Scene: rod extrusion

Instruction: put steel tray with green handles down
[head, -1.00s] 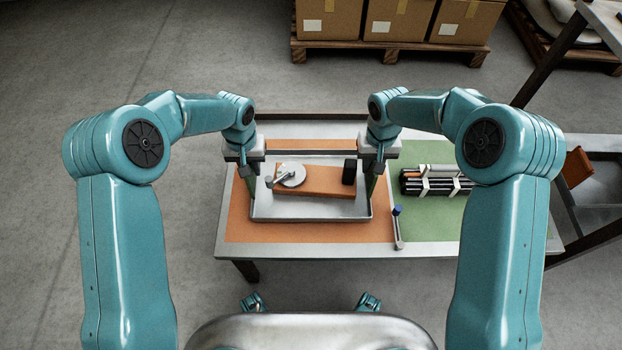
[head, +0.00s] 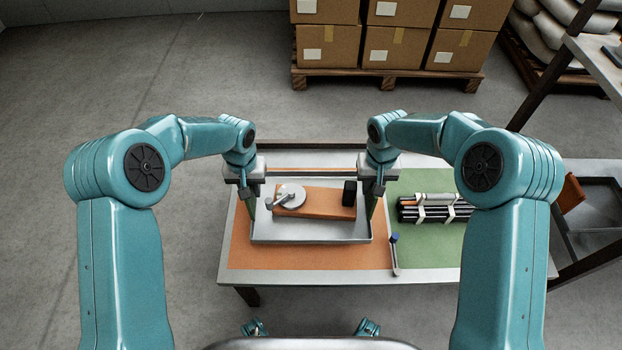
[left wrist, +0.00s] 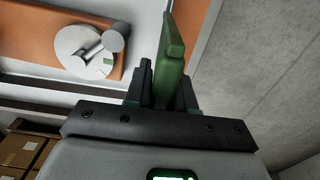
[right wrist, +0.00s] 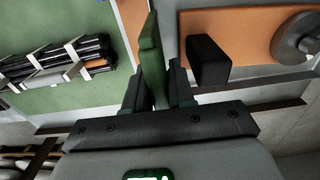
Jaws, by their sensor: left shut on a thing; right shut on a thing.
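The steel tray (head: 310,229) is over the orange mat (head: 310,257) on the table; I cannot tell whether it touches the mat. It carries an orange board (head: 325,206), a silver disc with a crank (head: 291,196) and a black block (head: 349,193). My left gripper (head: 246,187) is shut on the tray's left green handle (left wrist: 174,55). My right gripper (head: 375,187) is shut on the right green handle (right wrist: 152,60). The tray looks about level. The jaws hide the lower parts of the handles.
A bundle of dark rods (head: 432,208) in white holders lies on the green mat (head: 440,240) at right. A small blue-topped tool (head: 394,255) lies close to the tray's front right corner. Stacked cartons (head: 390,45) stand behind the table. A shelf (head: 595,220) is at right.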

